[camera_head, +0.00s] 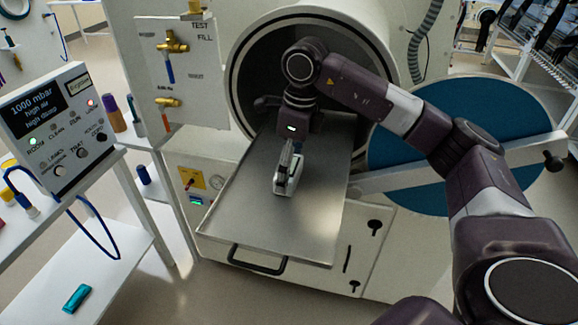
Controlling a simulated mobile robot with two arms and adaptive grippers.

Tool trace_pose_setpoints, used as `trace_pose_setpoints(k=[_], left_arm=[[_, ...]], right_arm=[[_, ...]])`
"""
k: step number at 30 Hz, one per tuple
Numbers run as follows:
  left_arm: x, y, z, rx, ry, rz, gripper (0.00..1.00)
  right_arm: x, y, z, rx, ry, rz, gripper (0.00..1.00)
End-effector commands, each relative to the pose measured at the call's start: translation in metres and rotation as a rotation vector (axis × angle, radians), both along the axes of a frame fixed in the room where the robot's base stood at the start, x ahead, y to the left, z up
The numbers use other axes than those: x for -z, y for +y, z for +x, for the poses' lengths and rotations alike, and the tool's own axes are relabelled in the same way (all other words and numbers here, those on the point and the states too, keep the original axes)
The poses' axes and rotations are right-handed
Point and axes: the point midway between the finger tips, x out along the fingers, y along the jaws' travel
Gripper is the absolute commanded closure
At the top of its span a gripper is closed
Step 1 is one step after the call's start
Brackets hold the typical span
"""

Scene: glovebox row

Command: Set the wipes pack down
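My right arm comes in from the right and reaches over a flat metal tray (315,215) that slides out of a round chamber opening. Its gripper (289,162) points down over the middle of the tray. My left gripper is not in view.
The chamber's round door (440,135) with a blue face stands open at the right. A control box (58,120) stands on a bench at the left. A teal object (77,298) lies on the lower white shelf. The front of the tray is clear.

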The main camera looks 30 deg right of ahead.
Motion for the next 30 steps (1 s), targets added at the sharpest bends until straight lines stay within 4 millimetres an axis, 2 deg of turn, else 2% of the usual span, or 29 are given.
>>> trace_pose_setpoints(k=[10,11,15,25,27,30], left_arm=[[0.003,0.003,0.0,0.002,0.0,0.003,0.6],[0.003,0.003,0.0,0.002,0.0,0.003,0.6],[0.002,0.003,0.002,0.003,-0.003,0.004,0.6],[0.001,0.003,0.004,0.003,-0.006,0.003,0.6],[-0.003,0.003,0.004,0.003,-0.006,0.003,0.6],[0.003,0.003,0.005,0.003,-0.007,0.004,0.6]], right_arm=[[0.004,0.0,0.0,0.0,-0.002,0.001,0.49],[0.005,0.0,0.0,0.0,-0.001,0.001,0.2],[0.004,0.0,0.0,0.0,-0.001,0.001,0.04],[0.002,0.0,0.0,0.0,-0.002,0.001,0.03],[-0.002,0.0,0.0,0.0,-0.002,0.001,0.03],[-0.013,0.0,0.0,-0.001,-0.006,0.002,0.03]])
